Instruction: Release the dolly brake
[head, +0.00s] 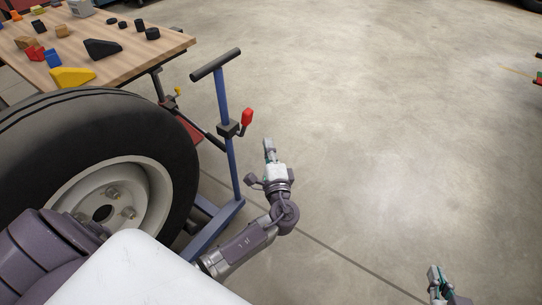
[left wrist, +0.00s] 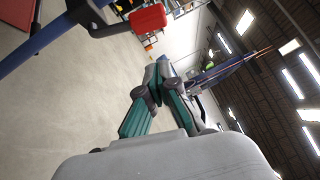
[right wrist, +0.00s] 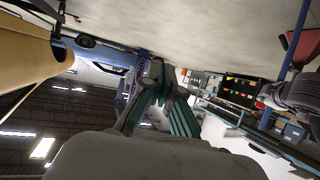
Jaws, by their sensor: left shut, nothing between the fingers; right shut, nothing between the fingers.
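The dolly has a blue post (head: 224,110) with a black T-handle (head: 215,65) on top. The brake lever with a red knob (head: 247,116) comes out of a black block on the post, its knob angled up to the right. The red knob also shows at the top of the left wrist view (left wrist: 148,18), beside the post. My left gripper (head: 269,146) is shut and empty, to the right of and a little below the knob, apart from it. My right gripper (head: 434,273) is shut and empty over the floor at the lower right; its fingers show in the right wrist view (right wrist: 157,72).
A large tyre on a white rim (head: 100,135) stands left of the post. Behind it, a wooden table (head: 135,50) holds blocks and black cylinders. The concrete floor (head: 380,110) right of the dolly is clear.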

